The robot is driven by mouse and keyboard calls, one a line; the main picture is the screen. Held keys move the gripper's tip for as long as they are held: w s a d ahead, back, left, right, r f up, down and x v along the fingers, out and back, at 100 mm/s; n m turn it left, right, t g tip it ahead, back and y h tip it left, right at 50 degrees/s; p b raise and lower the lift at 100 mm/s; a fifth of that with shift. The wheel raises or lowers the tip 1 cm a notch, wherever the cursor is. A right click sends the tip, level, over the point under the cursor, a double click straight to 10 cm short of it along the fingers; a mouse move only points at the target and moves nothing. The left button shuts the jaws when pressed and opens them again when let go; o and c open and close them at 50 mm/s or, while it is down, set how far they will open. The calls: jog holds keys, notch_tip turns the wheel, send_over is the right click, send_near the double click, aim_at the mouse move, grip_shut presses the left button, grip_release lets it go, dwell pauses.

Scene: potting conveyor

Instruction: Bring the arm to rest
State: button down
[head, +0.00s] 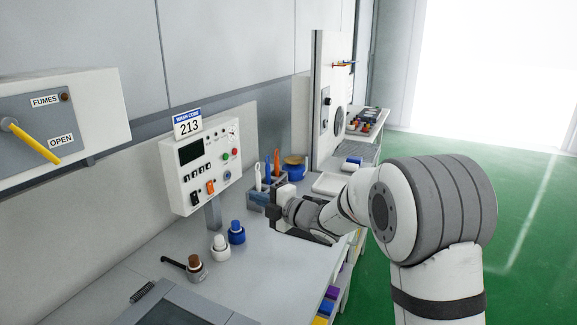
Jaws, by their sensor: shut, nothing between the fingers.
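My arm rises at the right of the head view and reaches left over the bench (265,262). My gripper (292,234) is at its end, above the bench's right part, in front of a grey holder with upright tools (262,185). Its fingers are dark and small in the picture. The gripper is shut and empty. Whether it touches the bench or the holder cannot be told from this view.
Green floor (520,220) lies open at right.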

jog(key=d+r+m+t+h, duration=0.2)
jog(key=d+m+t+h, duration=0.2)
jog(key=d+m+h, duration=0.75)
jog(key=s+d+f+m+g+h, duration=0.1)
jog(key=s+d+m, duration=0.35)
jog(key=d, duration=0.25)
jog(key=s+d+f+m+g+h, duration=0.1)
jog(key=s+d+m+h, duration=0.15)
jog(key=s+d, duration=0.35)
jog(key=s+d+f+m+g, duration=0.1)
jog(key=s+f+m+g, duration=0.1)
jog(key=s, duration=0.5)
jog(key=s+d+f+m+g, duration=0.1)
jog(key=s+d+m+g, duration=0.1)
jog(key=s+m, duration=0.3)
jog(key=s+d+f+m+g+p, duration=0.1)
jog(key=s+d+f+m+g, duration=0.1)
jog(key=s, duration=0.9)
jog(key=shift+s+f+m+g, duration=0.3)
jog(key=shift+m+g, duration=0.35)
jog(key=shift+g, duration=0.55)
